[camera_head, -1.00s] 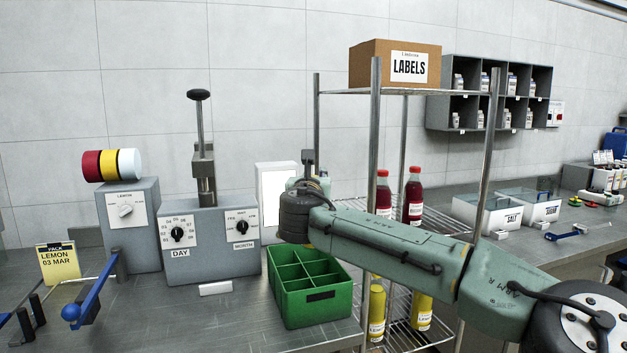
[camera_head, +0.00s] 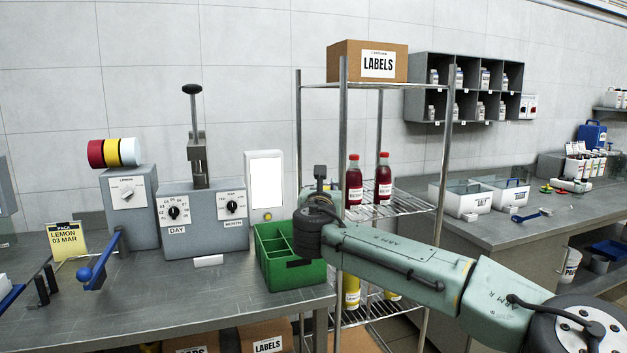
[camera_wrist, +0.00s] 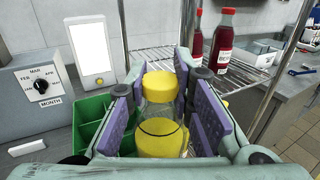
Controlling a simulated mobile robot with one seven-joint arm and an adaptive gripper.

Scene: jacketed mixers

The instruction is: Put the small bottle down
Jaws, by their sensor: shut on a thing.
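My gripper (camera_wrist: 160,78) is shut on a small clear bottle with a yellow cap and yellow lower part (camera_wrist: 160,138), between its purple pads in the wrist view. The bottle looks upright. In the head view my wrist hides the bottle and most of the gripper (camera_head: 320,196). They are by the right side of the green divided crate (camera_head: 291,279), in front of the wire rack (camera_head: 343,130). The crate also shows at left in the wrist view (camera_wrist: 92,106); its visible compartments look empty.
Two red bottles (camera_head: 354,185) stand on the rack's middle shelf; yellow bottles (camera_head: 352,293) stand lower. Grey dial machines (camera_head: 203,220) and a white screen panel (camera_head: 264,185) stand left of the rack. The front left counter (camera_head: 180,300) has bare room.

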